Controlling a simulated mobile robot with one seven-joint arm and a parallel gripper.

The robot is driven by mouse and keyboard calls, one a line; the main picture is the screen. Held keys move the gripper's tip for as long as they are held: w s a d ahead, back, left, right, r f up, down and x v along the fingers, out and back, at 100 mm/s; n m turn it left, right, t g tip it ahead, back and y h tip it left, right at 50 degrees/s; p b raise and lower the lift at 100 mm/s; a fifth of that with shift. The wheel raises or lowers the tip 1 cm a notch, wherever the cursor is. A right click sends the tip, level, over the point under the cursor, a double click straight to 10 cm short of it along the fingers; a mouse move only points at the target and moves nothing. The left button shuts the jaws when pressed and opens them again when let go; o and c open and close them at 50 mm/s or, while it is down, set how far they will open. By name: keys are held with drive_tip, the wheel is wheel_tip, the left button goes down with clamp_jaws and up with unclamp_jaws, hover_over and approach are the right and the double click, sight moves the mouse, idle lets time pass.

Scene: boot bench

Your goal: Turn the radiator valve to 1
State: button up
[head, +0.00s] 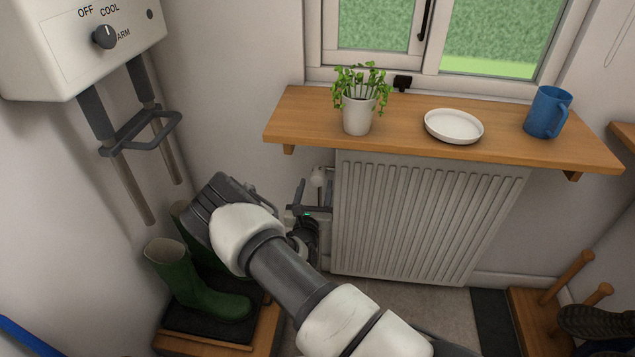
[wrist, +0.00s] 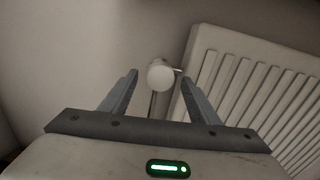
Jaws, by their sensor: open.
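The radiator valve (wrist: 160,75) shows in the wrist view as a round white knob on a pipe, just beyond and between my fingertips. It also shows in the head view as a small white knob (head: 318,177) at the radiator's upper left corner. No number or mark on the knob can be read. My gripper (wrist: 159,88) is open and empty, with one finger on each side of the knob's line and no clear contact. In the head view my gripper (head: 312,196) is partly hidden by my arm. The white ribbed radiator (head: 430,215) stands right of the valve.
A wooden shelf (head: 400,140) juts out above the radiator, bearing a potted plant (head: 357,112), a white dish (head: 454,126) and a blue mug (head: 547,112). Green boots (head: 200,290) stand below left. A heater box (head: 75,50) with a hanging bar (head: 140,137) is on the left wall.

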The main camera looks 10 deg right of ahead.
sight(317, 182)
drive_tip(key=shift+b+x, duration=0.3)
drive_tip(key=shift+x, duration=1.8)
drive_tip(key=c, duration=1.1)
drive_tip(key=shift+o, duration=0.2)
